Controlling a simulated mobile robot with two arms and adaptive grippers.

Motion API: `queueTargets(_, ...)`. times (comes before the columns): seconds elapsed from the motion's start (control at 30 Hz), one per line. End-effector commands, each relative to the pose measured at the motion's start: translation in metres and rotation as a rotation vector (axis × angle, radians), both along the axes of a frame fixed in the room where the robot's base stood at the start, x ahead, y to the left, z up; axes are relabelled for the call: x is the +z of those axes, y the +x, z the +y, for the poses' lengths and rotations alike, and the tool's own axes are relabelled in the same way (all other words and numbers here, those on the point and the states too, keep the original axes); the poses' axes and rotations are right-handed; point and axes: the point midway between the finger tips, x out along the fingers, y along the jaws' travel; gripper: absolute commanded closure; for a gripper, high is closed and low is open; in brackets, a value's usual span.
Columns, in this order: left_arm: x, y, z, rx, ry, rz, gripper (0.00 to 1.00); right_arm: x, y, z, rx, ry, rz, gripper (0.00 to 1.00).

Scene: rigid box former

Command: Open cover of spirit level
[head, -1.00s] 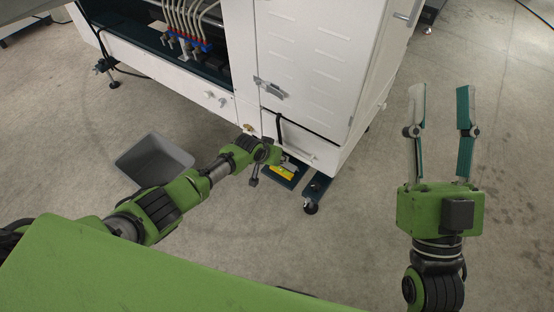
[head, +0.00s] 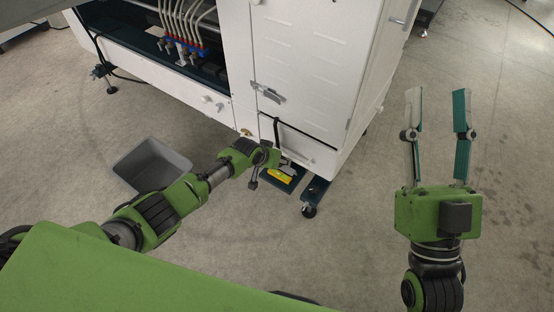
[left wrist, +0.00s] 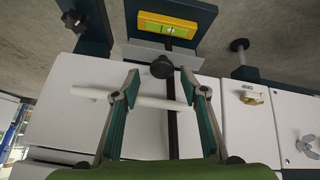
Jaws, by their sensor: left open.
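The yellow spirit level (head: 280,177) lies on a dark teal foot beam under the white cabinet. In the left wrist view it shows at the top (left wrist: 167,23). A white panel (left wrist: 75,125) with a white bar handle (left wrist: 150,101) is near it; I cannot tell whether this panel is the cover. My left gripper (left wrist: 160,73) is open, its fingers on either side of part of the bar, and I cannot tell contact. In the head view the left wrist partly hides its fingers (head: 281,163). My right gripper (head: 438,95) is open and empty, above the floor at the right.
The white cabinet (head: 300,50) has a metal latch (head: 267,92) on its door. A grey bin (head: 150,165) stands on the floor to the left. A black knob (left wrist: 162,67) is near the left fingertips. Floor at the right is free.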

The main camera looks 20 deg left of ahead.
Motion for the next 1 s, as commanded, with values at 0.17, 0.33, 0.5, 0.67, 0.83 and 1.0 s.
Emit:
queueTargets(0.17, 0.004, -0.004, 0.002, 0.000, 0.000, 0.002, 0.60, 0.000, 0.000, 0.000, 0.001, -0.001, 0.001, 0.60)
queueTargets(0.33, 0.017, -0.013, 0.005, -0.001, 0.001, 0.001, 0.60, 0.000, 0.000, 0.000, 0.000, 0.000, 0.000, 0.60)
queueTargets(0.5, 0.036, -0.025, 0.010, -0.001, 0.002, 0.001, 0.60, 0.000, 0.000, 0.000, 0.000, 0.000, 0.000, 0.60)
queueTargets(0.67, 0.056, -0.038, 0.014, -0.002, 0.000, -0.001, 0.60, 0.000, 0.000, 0.000, 0.000, 0.000, 0.000, 0.60)
queueTargets(0.83, 0.077, -0.051, 0.019, -0.001, 0.001, -0.003, 0.60, 0.000, 0.000, 0.000, 0.000, 0.000, 0.000, 0.60)
queueTargets(1.0, 0.091, -0.061, 0.022, -0.001, 0.000, -0.001, 0.60, 0.000, 0.000, 0.000, -0.001, -0.001, 0.000, 0.60)
